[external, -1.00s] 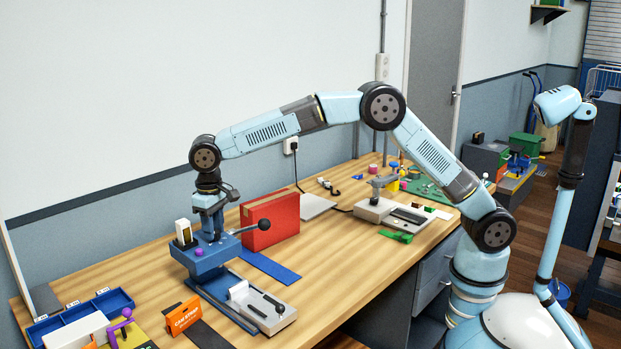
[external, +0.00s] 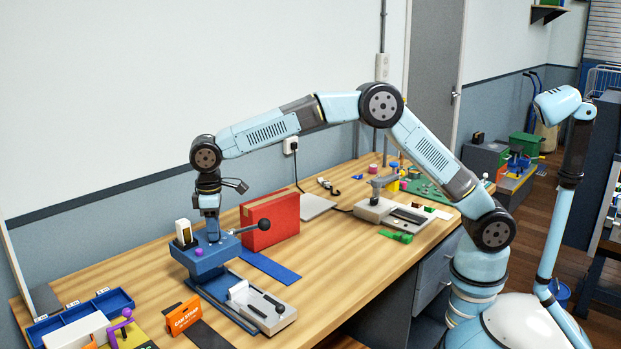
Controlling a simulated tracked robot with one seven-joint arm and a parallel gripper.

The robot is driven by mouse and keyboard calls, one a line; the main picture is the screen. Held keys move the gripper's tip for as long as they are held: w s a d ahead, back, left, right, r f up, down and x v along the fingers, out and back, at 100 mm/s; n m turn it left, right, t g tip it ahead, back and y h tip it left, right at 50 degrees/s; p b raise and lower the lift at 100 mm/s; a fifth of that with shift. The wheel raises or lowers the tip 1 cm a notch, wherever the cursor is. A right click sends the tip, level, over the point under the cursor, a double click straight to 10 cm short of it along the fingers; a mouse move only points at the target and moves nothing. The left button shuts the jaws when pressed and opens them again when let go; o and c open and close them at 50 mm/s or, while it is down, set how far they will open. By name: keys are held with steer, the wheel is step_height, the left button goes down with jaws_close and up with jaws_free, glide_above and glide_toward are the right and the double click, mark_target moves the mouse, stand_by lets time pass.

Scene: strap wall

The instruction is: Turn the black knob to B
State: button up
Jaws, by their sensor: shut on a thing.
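My gripper (external: 213,236) points straight down onto the top of the blue box (external: 200,262) on the bench at left. It is shut on the black knob there. The fingers hide the knob, and neither its pointer nor the letter B can be made out. A lever with a black ball (external: 264,225) sticks out from the right side of the box. A small purple knob (external: 198,252) sits on the box's front, and a white and black switch (external: 184,233) stands at its left.
A red box (external: 272,222) stands close behind the lever. A grey unit with a black handle (external: 262,306) lies in front, beside an orange sign (external: 183,316). A blue tray (external: 85,318) is at far left. The bench's middle is clear.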

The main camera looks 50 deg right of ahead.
stand_by(0.3)
steer(key=o, duration=1)
steer(key=shift+o, duration=0.2)
step_height(320, 180, up, 14)
steer(key=shift+f, duration=0.2)
steer(key=shift+w, duration=0.1)
